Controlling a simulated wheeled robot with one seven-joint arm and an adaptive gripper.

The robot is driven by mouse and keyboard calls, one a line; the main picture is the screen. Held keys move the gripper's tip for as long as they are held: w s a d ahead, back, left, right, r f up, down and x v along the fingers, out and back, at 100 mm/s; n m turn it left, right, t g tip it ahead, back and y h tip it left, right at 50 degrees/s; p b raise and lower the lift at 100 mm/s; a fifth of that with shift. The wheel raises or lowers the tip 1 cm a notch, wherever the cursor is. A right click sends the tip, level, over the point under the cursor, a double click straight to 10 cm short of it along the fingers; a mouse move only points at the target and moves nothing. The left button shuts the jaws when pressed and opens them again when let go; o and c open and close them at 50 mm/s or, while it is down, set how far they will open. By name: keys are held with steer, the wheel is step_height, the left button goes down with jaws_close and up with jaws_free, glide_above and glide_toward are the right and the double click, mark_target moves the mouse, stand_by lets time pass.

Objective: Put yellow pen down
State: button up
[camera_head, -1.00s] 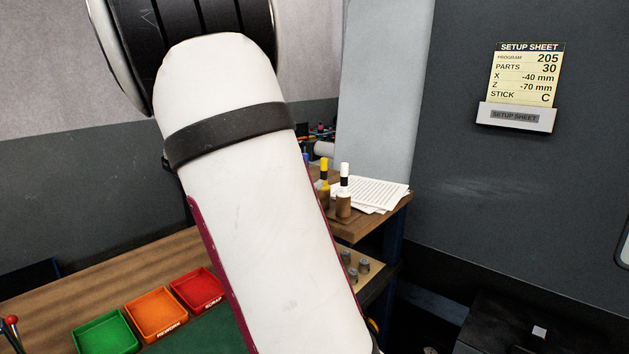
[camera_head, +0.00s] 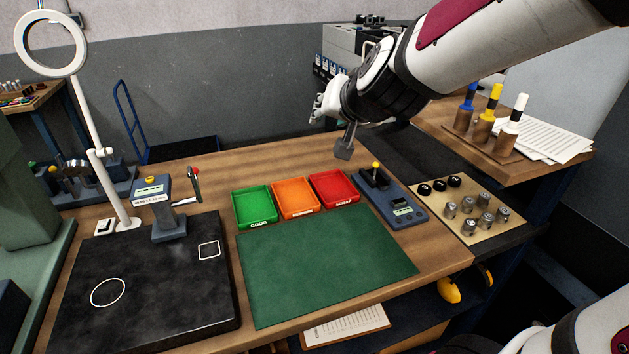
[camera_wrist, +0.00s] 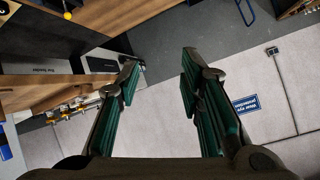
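The yellow pen (camera_head: 492,98) stands upright in a wooden stand (camera_head: 462,138) on the shelf at the right of the head view. It sits between a blue pen (camera_head: 469,97) and a white-capped pen (camera_head: 516,108). My gripper (camera_head: 345,150) hangs above the back of the bench, left of the stand and well apart from it. In the wrist view my gripper (camera_wrist: 160,75) has its two green-padded fingers spread with nothing between them. The yellow pen is not recognisable in the wrist view.
Green (camera_head: 254,206), orange (camera_head: 296,197) and red trays (camera_head: 335,187) line the bench behind a bare green mat (camera_head: 325,262). Papers (camera_head: 548,140) lie beside the stand.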

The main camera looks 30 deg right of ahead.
steer(key=s+a+n+g+y, duration=0.3)
steer(key=s+a+n+y, duration=0.15)
steer(key=s+a, duration=0.65)
steer(key=s+f+n+g+h, duration=0.1)
steer(key=s+n+g+h, duration=0.1)
steer(key=s, duration=0.8)
steer(key=shift+s+d+f+g, duration=0.15)
steer(key=shift+d+g, duration=0.25)
steer(key=shift+d, duration=0.05)
